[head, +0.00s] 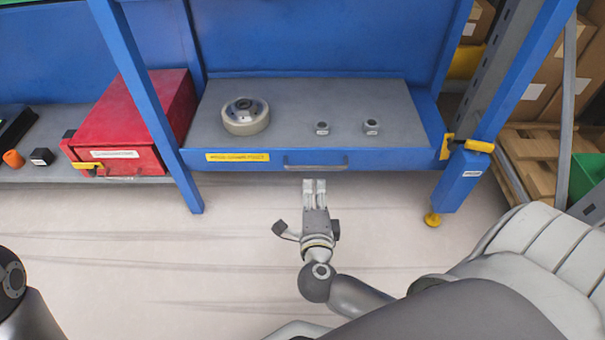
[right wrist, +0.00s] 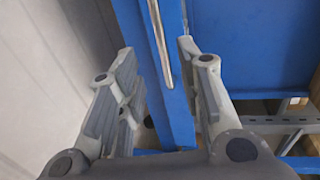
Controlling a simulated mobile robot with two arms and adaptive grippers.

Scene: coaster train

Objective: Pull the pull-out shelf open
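The pull-out shelf (head: 290,110) has a grey top and a blue front with a yellow label at its left. Its front lies about level with the blue posts. A metal bar handle (head: 315,162) sits in the middle of the front. My right gripper (head: 314,184) is just in front of and below the handle, fingers pointing at it. In the right wrist view its fingers (right wrist: 157,60) are apart, and the handle (right wrist: 160,40) shows in the gap, beyond the fingertips. I see no contact. My left gripper is not in view; only part of my left arm shows.
A round wheel-like part (head: 246,116) and two small nuts (head: 322,128) stand on the shelf. A red box (head: 130,125) is to the left. A blue post (head: 460,180) with a yellow latch (head: 447,147) is to the right. The floor (head: 230,250) before the shelf is clear.

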